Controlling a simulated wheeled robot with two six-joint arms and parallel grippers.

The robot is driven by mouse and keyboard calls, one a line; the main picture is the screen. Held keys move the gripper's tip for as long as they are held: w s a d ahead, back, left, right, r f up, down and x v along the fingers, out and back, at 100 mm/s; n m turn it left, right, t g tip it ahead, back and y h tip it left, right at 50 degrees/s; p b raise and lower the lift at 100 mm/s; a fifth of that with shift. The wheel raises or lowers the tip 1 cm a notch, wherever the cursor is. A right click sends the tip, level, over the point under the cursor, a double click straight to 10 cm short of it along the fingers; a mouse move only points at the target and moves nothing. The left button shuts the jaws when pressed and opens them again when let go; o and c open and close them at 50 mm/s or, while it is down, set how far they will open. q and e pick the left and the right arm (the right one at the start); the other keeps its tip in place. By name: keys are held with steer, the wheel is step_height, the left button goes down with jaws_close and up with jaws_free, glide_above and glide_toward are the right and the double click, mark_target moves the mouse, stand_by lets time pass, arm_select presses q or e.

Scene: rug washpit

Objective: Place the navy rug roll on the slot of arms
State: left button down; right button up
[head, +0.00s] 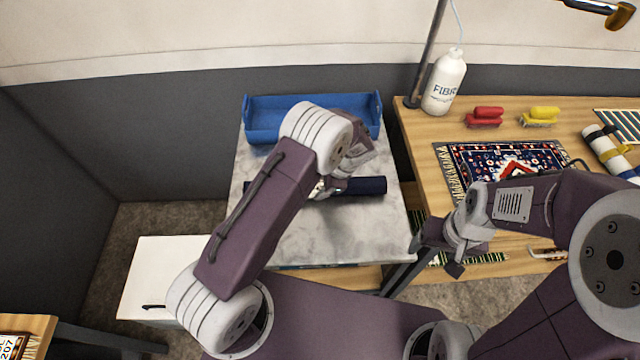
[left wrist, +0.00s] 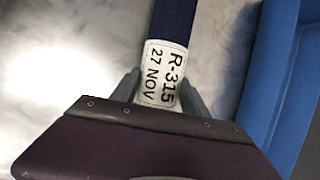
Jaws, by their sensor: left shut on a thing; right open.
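The navy rug roll (head: 368,186) lies across the grey marbled tabletop (head: 300,240), or just above it; I cannot tell if it touches. My left gripper (head: 334,187) is shut on it, with the wrist hiding its left part. My right gripper (head: 437,258) is open and empty, beside the front edge of the wooden bench. I cannot make out a slot of arms in either view.
A blue tray (head: 262,103) stands behind the roll. On the wooden bench (head: 415,115) are a white bottle (head: 446,82), red (head: 485,117) and yellow (head: 541,116) brushes, a patterned rug (head: 490,158) and a banded white roll (head: 605,150). A white box (head: 160,270) stands at left.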

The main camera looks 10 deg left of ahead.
arm_select(q)
steer(key=c, duration=0.6)
jaws_free()
steer(key=shift+f, duration=0.1)
steer(key=shift+o, duration=0.2)
steer(key=shift+r, duration=0.35)
steer(key=v, duration=1.1)
steer(key=shift+d+r+b, duration=0.25)
steer(key=shift+r+b, duration=0.05)
